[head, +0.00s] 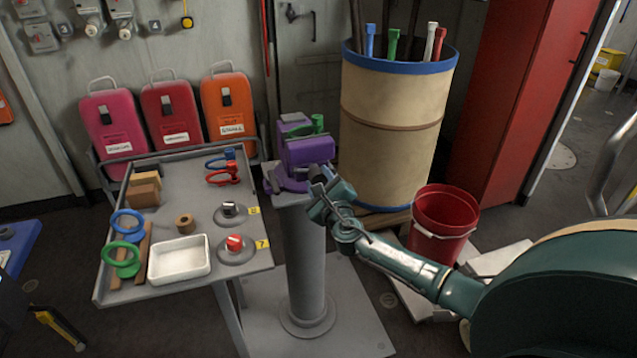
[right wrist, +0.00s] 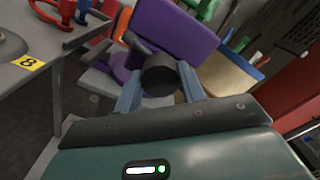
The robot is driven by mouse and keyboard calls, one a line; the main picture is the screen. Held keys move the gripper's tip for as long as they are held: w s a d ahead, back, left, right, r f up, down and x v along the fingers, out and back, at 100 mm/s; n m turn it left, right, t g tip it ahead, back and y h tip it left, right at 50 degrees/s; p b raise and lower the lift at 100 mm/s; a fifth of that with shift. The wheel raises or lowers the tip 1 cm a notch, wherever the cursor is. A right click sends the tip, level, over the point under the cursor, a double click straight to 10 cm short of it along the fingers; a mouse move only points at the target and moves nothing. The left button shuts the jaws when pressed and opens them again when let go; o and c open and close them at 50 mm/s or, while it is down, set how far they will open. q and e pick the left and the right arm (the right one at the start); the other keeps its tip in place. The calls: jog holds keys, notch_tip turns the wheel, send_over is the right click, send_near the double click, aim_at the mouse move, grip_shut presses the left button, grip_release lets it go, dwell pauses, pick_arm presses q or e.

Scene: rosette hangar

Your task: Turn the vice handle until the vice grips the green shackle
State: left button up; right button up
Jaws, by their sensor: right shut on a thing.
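The purple vice (head: 308,152) stands on top of a grey pedestal (head: 305,250). The green shackle (head: 318,123) is at the top of the vice, by its jaws; whether the jaws touch it cannot be told. My right gripper (head: 320,183) is at the near side of the vice. In the right wrist view the vice (right wrist: 175,30) fills the top, and my right gripper (right wrist: 160,88) has its two blue-grey fingers on either side of the dark round vice handle (right wrist: 160,75), shut on it. The gripper hides most of the handle in the head view.
A grey table (head: 185,280) left of the pedestal holds blue, red and green shackles, a white tray (head: 179,259), wooden blocks and two knobs. A tan barrel (head: 390,135) stands behind right, a red bucket (head: 443,222) on the floor at right.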

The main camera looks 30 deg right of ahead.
jog(key=m+b, duration=0.5)
jog(key=m, duration=1)
jog(key=shift+w, duration=0.1)
jog(key=m+b, duration=0.1)
jog(key=m, duration=0.2)
jog(key=shift+f, duration=0.2)
jog(key=m, duration=0.6)
jog(key=shift+r, duration=0.1)
jog(key=m, duration=0.5)
jog(key=shift+w+m, duration=0.1)
jog(key=shift+m, duration=0.3)
